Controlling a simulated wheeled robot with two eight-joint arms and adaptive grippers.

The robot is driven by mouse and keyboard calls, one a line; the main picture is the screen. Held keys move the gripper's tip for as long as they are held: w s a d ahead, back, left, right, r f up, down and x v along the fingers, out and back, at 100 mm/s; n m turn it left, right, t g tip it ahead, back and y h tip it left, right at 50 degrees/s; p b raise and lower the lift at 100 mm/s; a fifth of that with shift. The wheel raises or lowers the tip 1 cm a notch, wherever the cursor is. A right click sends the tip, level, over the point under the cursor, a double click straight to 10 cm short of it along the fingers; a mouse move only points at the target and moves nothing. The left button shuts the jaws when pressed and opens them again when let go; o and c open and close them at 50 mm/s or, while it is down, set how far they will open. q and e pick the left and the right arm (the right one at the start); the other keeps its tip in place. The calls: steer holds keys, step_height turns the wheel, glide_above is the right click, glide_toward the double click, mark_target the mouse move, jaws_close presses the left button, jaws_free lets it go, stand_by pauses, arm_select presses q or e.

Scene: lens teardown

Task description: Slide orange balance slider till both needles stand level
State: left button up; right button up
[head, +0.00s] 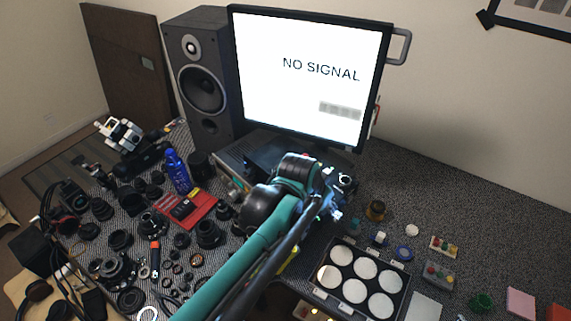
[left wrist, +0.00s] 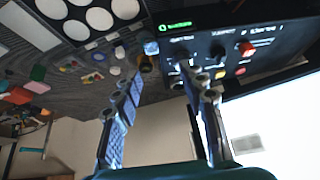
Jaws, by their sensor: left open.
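My left gripper (head: 338,192) is in front of the monitor, over the dark device beneath it. In the left wrist view its two fingers stand apart (left wrist: 162,70) with nothing between them. The device's black front panel (left wrist: 285,50) shows there upside down, with a green-lit display (left wrist: 175,25), dark knobs, a red button (left wrist: 247,49) and a small yellow-orange control (left wrist: 220,72). The right finger overlaps the panel's knobs. I cannot tell which part is the orange balance slider, and I cannot make out any needles. My right gripper is not in view.
A black tray with white round pads (head: 355,291) lies in front. An amber jar (head: 376,208) and small button boxes (head: 443,246) stand to the right. Lens parts, a red mat (head: 203,207) and a blue bottle (head: 178,172) crowd the left. The back right of the table is clear.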

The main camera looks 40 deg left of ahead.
arm_select(q)
steer(key=w+a+f+g+p, duration=0.1)
steer(key=w+a+p, duration=0.25)
steer(key=a, duration=0.55)
steer(key=w+a+f+p, duration=0.1)
steer(key=w+a+p, duration=0.3)
steer(key=a, duration=0.6)
steer(key=shift+m+h, duration=0.4)
steer(key=b+x, duration=0.1)
steer(key=x, duration=0.2)
steer(key=b+x, duration=0.2)
steer(key=x, duration=0.2)
steer(key=shift+w+d, duration=0.25)
steer(key=shift+w, duration=0.05)
jaws_close()
